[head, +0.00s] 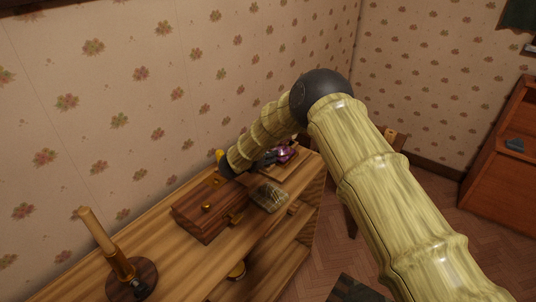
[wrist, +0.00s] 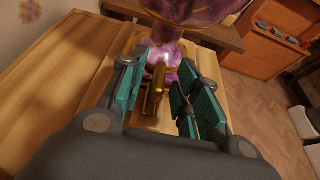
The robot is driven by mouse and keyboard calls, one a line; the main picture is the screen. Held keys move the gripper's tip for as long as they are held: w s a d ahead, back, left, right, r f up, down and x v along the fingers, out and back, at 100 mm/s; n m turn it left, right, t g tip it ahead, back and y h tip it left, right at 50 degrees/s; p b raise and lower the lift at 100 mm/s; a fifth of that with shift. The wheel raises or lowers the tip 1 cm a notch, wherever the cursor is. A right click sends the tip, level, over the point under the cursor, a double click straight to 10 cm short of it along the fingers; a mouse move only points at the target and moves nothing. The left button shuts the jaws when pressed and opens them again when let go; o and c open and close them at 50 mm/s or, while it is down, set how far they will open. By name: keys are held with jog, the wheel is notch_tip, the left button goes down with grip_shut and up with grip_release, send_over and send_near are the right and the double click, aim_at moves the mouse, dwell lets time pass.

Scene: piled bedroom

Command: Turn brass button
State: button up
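A purple marbled object with gold trim (wrist: 165,55) stands on the wooden top ahead of my gripper. An upright brass piece (wrist: 153,95), which looks like the brass button, is at its near side. My gripper (wrist: 160,82) is open, with teal-padded fingers to the left and right of the brass piece. I see gaps between it and the pads; contact lower down cannot be told. In the head view the purple object (head: 286,153) is small and partly hidden, with my gripper (head: 270,158) beside it; the brass piece cannot be made out there.
A wooden box with brass knobs (head: 205,212) and a brass-and-wood stand (head: 120,268) are on the long wooden furniture (head: 185,270) against the papered wall. A reddish cabinet (head: 495,165) stands at the right. Bare wood (wrist: 60,90) lies left of my gripper.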

grip_shut()
